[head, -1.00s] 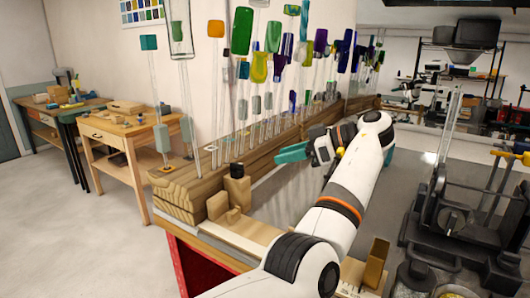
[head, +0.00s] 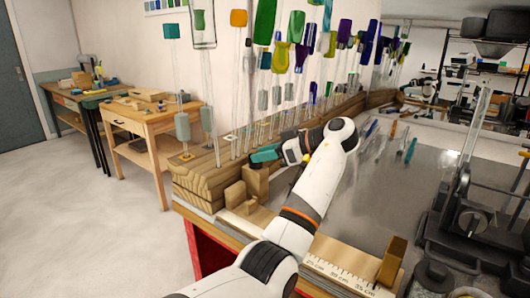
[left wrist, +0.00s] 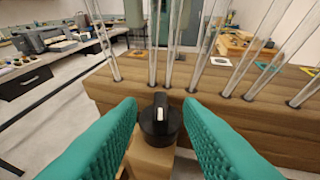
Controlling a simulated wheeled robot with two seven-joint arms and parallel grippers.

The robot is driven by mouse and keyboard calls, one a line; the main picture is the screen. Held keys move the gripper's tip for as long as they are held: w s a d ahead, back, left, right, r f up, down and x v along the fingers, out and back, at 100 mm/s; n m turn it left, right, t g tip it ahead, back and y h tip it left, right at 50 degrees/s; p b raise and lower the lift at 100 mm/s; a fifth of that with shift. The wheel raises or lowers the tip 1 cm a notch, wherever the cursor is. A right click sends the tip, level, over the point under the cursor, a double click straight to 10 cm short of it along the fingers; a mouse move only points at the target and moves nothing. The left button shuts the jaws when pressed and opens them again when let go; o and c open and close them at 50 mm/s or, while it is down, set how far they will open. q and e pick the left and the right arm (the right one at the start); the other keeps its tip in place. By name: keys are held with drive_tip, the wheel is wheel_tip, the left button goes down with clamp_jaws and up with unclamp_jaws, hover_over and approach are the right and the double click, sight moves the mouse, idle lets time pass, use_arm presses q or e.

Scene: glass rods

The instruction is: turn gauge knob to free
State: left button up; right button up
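The gauge knob (left wrist: 160,122) is a black round knob with a white pointer mark, on top of a wooden block in the left wrist view. The mark points roughly away from me, up the picture. My left gripper (left wrist: 160,106) is open, its two teal padded fingers on either side of the knob with visible gaps. In the head view my left gripper (head: 265,154) is over the wooden block (head: 257,182) and hides the knob. The gauge's ruler (head: 338,274) with cm marks lies along the bench's front edge. My right gripper is not in view.
A long wooden rack (head: 205,177) holding several upright glass rods (left wrist: 170,45) stands right behind the knob block. A brass-coloured block (head: 392,262) stands at the ruler's right end.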

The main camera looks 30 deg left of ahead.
use_arm(q)
drive_tip(key=shift+a, duration=0.1)
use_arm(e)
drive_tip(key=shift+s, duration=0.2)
use_arm(q)
clamp_jaws()
drive_tip(key=shift+s+f+m+t+b, duration=0.2)
drive_tip(key=shift+m+t+b, duration=0.3)
drive_tip(key=shift+t, duration=0.2)
drive_tip(key=shift+s+r+m+t+b, duration=0.15)
drive_tip(key=shift+m+t+b, duration=0.3)
drive_tip(key=shift+m+t, duration=0.6)
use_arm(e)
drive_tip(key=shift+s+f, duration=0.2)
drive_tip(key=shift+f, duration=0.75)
use_arm(q)
unclamp_jaws()
